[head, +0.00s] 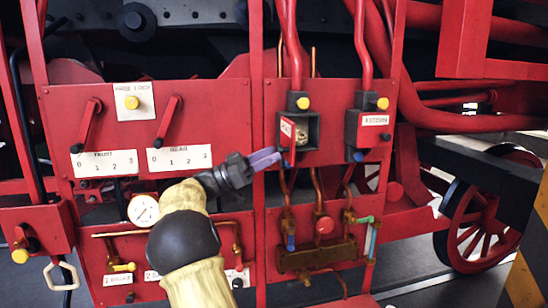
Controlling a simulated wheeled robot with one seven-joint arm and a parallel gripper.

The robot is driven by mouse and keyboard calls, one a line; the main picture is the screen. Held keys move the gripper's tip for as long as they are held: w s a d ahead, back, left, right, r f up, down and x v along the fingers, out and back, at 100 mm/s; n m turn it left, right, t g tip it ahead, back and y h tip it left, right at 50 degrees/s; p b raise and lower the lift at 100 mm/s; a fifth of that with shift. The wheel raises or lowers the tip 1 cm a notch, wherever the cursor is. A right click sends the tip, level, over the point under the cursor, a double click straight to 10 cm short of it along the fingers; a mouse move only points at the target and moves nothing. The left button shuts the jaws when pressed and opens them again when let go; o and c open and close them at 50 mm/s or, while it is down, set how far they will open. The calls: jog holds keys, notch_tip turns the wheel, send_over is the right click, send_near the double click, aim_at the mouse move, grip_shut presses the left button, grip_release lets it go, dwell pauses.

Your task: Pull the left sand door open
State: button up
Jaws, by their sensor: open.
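The left sand door (287,136) is a small red panel with a white label, on the left of two boxes on the red panel. It stands swung out at an angle to the left. The dark box behind it (312,130) shows its inside, with a brass-coloured fitting (301,139). My gripper (272,158) has purple fingers and is open. Its tips are at the lower left of the door; I cannot tell whether they touch it. The right box's door (371,134), also red with a white label, is closed.
Red pipes (288,45) run down to the boxes, and copper pipes hang below. Two red levers (169,118) over number plates stand to the left, above a round gauge (144,210). A red wheel (482,228) is at the right. Open floor shows at lower right.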

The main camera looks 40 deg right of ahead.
jog(key=b+v, duration=0.5)
jog(key=v, duration=1)
jog(key=shift+a, duration=0.1)
